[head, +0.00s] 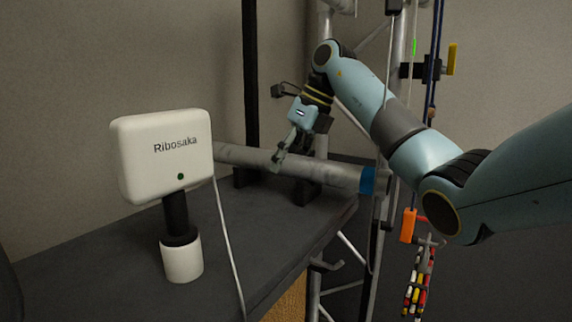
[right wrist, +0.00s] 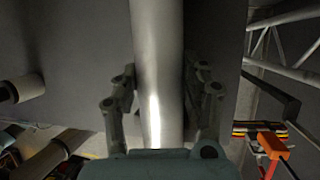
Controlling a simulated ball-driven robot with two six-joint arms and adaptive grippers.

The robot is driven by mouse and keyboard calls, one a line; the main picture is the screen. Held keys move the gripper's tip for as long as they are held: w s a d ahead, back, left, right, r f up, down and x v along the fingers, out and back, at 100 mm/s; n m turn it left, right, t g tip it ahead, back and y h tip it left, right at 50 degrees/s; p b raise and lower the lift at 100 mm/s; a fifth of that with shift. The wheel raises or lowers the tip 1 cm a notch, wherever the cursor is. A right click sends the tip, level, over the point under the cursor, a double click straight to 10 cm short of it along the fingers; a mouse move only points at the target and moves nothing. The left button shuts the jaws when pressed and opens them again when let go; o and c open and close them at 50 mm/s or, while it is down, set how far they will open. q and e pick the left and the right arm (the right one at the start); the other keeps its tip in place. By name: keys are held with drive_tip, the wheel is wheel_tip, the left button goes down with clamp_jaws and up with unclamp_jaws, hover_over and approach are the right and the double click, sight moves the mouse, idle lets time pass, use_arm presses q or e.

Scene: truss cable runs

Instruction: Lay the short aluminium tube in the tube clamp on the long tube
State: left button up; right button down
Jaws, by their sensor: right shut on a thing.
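The short aluminium tube (head: 335,173) is grey with a blue band near its right end. It lies across black supports on the dark bench, and its left part is hidden behind the white box. My right gripper (head: 282,158) reaches down onto the tube from above and is shut on it. In the right wrist view the tube (right wrist: 157,60) runs between the two fingers. A black clamp-like fitting with a yellow handle (head: 452,58) sits on the upright metalwork at the right; I cannot tell surely whether it is the tube clamp. My left gripper is not in view.
A white box labelled Ribosaka (head: 165,155) stands on the bench (head: 115,275) at the left, with a white cable running down. A metal truss (head: 398,75) rises behind. An orange connector (head: 408,225) and coloured cables hang at the right.

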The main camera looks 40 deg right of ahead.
drive_tip(key=c, duration=0.7)
unclamp_jaws()
drive_tip(key=shift+f, duration=0.15)
drive_tip(key=shift+b, duration=0.35)
drive_tip(key=b+v, duration=0.1)
drive_tip(key=v, duration=0.3)
drive_tip(key=shift+s+d+b, duration=0.25)
drive_tip(key=shift+b, duration=0.15)
drive_tip(key=p+v, duration=0.5)
drive_tip(key=v, duration=0.1)
drive_tip(key=shift+s+r, duration=0.15)
drive_tip(key=shift+r, duration=0.15)
